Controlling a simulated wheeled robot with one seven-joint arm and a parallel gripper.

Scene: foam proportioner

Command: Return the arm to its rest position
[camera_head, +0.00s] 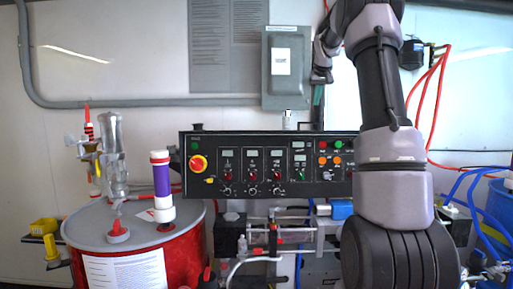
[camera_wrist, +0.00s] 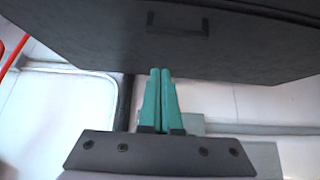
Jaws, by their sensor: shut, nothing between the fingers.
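My arm (camera_head: 390,160) is raised and rises in front of the right part of the control panel, bending over at the top toward the wall. My gripper (camera_head: 318,97) hangs above the panel, just in front of the right edge of the grey wall box; it is small there. In the wrist view its two teal fingers (camera_wrist: 160,74) lie together, with nothing between them. The fingertips appear against a dark flat surface (camera_wrist: 225,55) with a small handle-like bracket; I cannot tell from this view whether they touch it.
The black control panel (camera_head: 256,180) with knobs and lamps stands mid-view. A red drum (camera_head: 190,257) with a purple-banded cylinder (camera_head: 162,185) on its lid is at left. Red cables (camera_head: 441,75) hang at right, above a blue container (camera_head: 498,207).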

